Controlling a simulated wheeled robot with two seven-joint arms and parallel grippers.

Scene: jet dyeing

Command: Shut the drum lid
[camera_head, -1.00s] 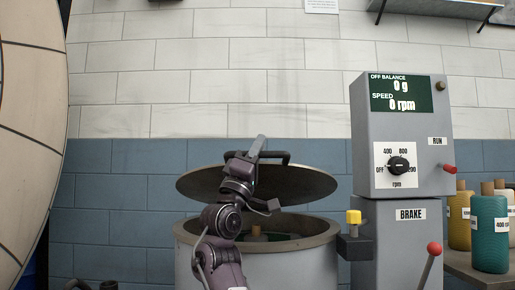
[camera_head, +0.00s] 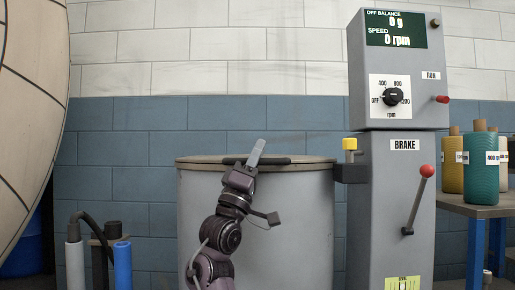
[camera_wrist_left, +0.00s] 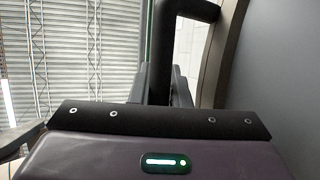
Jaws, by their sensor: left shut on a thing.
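The drum (camera_head: 285,225) is a grey upright cylinder in the middle of the head view. Its lid (camera_head: 190,160) lies level across the top, seen almost edge-on, and no gap shows between lid and rim. A dark handle (camera_head: 283,160) runs along the top of the lid. My left gripper (camera_head: 256,153) is at this handle and shut on it. In the left wrist view the black handle (camera_wrist_left: 165,45) passes between the gripper's fingers (camera_wrist_left: 172,85). The drum's inside is hidden. My right gripper is in neither view.
A grey control post with a display (camera_head: 395,29) and a red-knobbed brake lever (camera_head: 418,195) stands right of the drum. A yellow-topped latch block (camera_head: 350,145) sits by the rim. Coloured yarn cones (camera_head: 481,165) stand on a table at right. Blue and grey cylinders (camera_head: 122,265) stand at left.

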